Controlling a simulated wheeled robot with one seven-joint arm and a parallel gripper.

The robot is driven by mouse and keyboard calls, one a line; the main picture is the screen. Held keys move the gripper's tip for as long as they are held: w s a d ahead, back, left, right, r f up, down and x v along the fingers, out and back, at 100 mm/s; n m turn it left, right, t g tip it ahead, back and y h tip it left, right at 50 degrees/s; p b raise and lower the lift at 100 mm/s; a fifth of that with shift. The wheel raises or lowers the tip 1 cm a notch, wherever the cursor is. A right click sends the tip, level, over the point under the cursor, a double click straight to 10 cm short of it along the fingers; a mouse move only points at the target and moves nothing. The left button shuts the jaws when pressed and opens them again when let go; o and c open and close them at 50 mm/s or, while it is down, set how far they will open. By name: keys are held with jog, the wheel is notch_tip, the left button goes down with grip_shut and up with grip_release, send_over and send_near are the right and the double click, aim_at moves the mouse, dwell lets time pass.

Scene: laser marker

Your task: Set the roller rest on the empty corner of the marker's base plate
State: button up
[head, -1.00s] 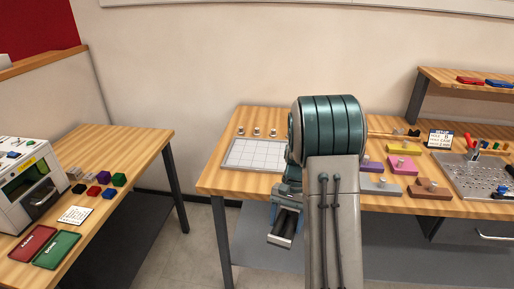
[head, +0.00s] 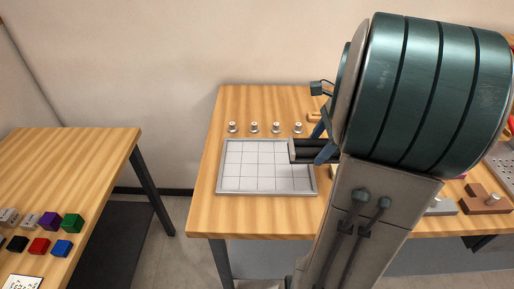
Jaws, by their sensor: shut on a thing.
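The roller rest (head: 305,150), with dark parallel rollers and a pale grey end piece, shows in the head view at the right edge of a light gridded plate. My gripper (head: 322,142), with blue fingers, is shut on it; my large arm link hides its right part. I cannot tell whether the rest touches the gridded plate or hangs above it. A perforated grey plate (head: 499,156) is partly visible at the right edge, mostly hidden by my arm. I cannot tell from this view which plate is the marker's base plate.
A brown block (head: 484,200) sits at right. A separate left table (head: 75,165) holds coloured cubes, with a floor gap between.

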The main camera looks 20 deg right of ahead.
jog(key=shift+w+r, duration=0.15)
jog(key=shift+w, duration=0.15)
send_over(265, 172)
jog(key=d, duration=0.1)
jog(key=f, duration=0.7)
jog(key=shift+s+d, duration=0.2)
jog(key=shift+f+b, duration=0.3)
jog(key=shift+f, duration=1.65)
jog(key=shift+f, duration=0.2)
jog(key=o, duration=1.4)
